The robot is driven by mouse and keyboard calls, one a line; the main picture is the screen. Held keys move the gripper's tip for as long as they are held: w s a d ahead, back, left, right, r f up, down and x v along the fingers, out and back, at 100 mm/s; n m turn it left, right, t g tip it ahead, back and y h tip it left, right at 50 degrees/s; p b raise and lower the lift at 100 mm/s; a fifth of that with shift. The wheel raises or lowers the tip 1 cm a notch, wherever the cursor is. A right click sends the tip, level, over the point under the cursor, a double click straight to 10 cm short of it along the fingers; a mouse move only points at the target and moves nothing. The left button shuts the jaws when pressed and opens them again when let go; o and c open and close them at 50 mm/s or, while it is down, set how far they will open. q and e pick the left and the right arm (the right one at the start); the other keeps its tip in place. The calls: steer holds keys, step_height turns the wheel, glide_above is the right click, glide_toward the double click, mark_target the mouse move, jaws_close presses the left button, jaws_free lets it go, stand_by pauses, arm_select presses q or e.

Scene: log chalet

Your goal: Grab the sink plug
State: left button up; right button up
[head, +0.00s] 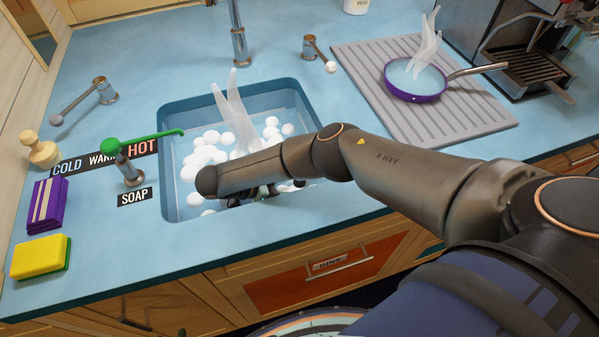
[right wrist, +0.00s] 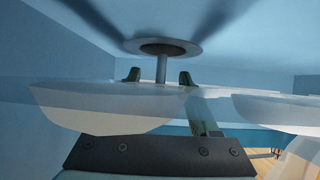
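The sink plug (right wrist: 161,68) shows in the right wrist view as a thin grey post rising from a round grey drain disc (right wrist: 190,46) on the blue sink floor. My right gripper (right wrist: 159,77) is open, with one dark green fingertip on each side of the post and a visible gap to each. In the head view my right arm reaches into the blue sink (head: 172,150). Its wrist hides the plug and nearly all of the gripper there. My left gripper is in neither view.
White foam balls (head: 228,138) fill much of the sink, and pale foam shapes (right wrist: 110,105) crowd the right gripper. A soap tap (head: 130,170) stands left of the sink. A purple pan (head: 413,97) sits on the grey drainboard (head: 365,65) at right.

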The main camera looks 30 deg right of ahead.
jaws_close()
stand_by(0.5)
